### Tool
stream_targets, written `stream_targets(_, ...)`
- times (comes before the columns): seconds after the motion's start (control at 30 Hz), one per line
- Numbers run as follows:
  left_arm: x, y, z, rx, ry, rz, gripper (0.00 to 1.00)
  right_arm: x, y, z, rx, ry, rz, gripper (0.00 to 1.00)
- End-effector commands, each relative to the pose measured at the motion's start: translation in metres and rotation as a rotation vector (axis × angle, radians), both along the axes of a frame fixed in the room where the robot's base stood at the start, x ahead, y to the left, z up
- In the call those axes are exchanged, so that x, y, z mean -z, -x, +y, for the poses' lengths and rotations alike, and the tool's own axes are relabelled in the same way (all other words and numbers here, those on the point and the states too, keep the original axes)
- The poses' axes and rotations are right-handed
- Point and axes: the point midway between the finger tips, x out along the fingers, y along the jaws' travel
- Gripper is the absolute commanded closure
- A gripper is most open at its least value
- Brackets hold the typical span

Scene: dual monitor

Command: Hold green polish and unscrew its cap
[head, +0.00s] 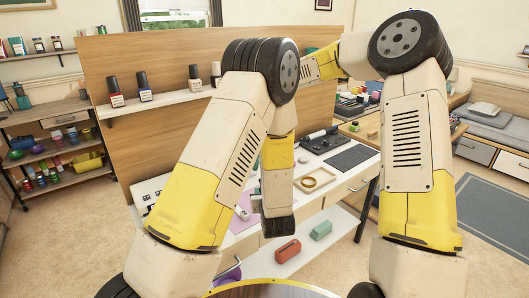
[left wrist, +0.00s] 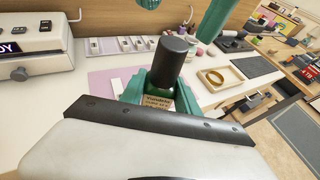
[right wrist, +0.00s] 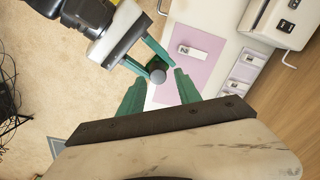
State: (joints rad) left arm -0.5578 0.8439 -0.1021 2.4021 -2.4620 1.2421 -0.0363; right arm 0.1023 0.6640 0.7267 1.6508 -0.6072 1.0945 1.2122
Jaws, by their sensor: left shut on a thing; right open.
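The polish bottle shows in the left wrist view with a tall black cap (left wrist: 171,62) and a printed label (left wrist: 158,103). Its body is mostly hidden between the green fingers of my left gripper (left wrist: 160,90), which is shut on it. The cap is on the bottle. In the right wrist view I see the cap's round top (right wrist: 157,73) at the tips of the left gripper's fingers. My right gripper (right wrist: 158,78) is open, with a fingertip on each side of the cap and gaps between. In the head view my arms hide the bottle and fingers.
Below lies a pink mat (right wrist: 191,48) with a small white numbered block (right wrist: 194,52) on the white desk. A white device (left wrist: 38,45) stands near the desk's back edge. A wooden tray (left wrist: 216,82) with a ring lies beside the dark pad (head: 348,158).

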Motion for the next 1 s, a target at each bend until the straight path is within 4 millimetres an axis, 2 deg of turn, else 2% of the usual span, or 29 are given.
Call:
stream_targets(0.1, 0.000, 0.000, 0.000, 0.000, 0.000, -0.001, 1.00, 0.022, 0.001, 0.001, -0.001, -0.001, 0.004, 0.60)
stream_targets(0.3, 0.000, 0.000, 0.000, 0.000, 0.000, -0.001, 1.00, 0.044, 0.000, 0.002, -0.002, 0.000, 0.001, 0.60)
stream_targets(0.7, 0.000, 0.000, 0.000, 0.000, 0.000, -0.001, 1.00, 0.050, 0.000, 0.002, -0.001, 0.000, 0.000, 0.60)
stream_targets(0.9, 0.000, 0.000, -0.001, 0.002, 0.001, 0.000, 1.00, 0.050, -0.001, 0.003, -0.001, -0.003, -0.001, 0.99)
stream_targets(1.0, 0.000, 0.000, -0.002, 0.004, 0.001, 0.000, 1.00, 0.049, -0.001, 0.004, -0.002, -0.003, -0.002, 1.00)
